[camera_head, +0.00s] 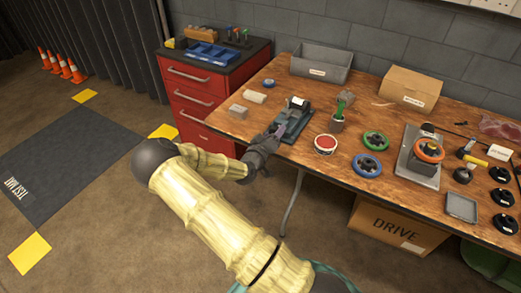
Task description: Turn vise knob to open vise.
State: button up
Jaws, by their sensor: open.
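The vise (295,116) is a small grey-green device on the wooden workbench, left of the middle of the bench. A dark block with a pale top sits at its far end. My gripper (276,130) is at the near end of the vise, by the front edge of the bench, with my arm reaching up from the lower middle. It is open. A small purplish part shows at the fingertips. The vise knob cannot be made out clearly; my gripper covers that end. Whether the fingers touch it cannot be told.
A red-lidded tin (325,144), a green wheel (375,140) and a blue wheel (367,165) lie right of the vise. A grey bin (320,65) and a cardboard box (411,90) stand behind. A red drawer cabinet (199,95) adjoins the left.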

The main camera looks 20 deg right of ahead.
jog(key=v, duration=1.6)
jog(key=shift+s, duration=0.25)
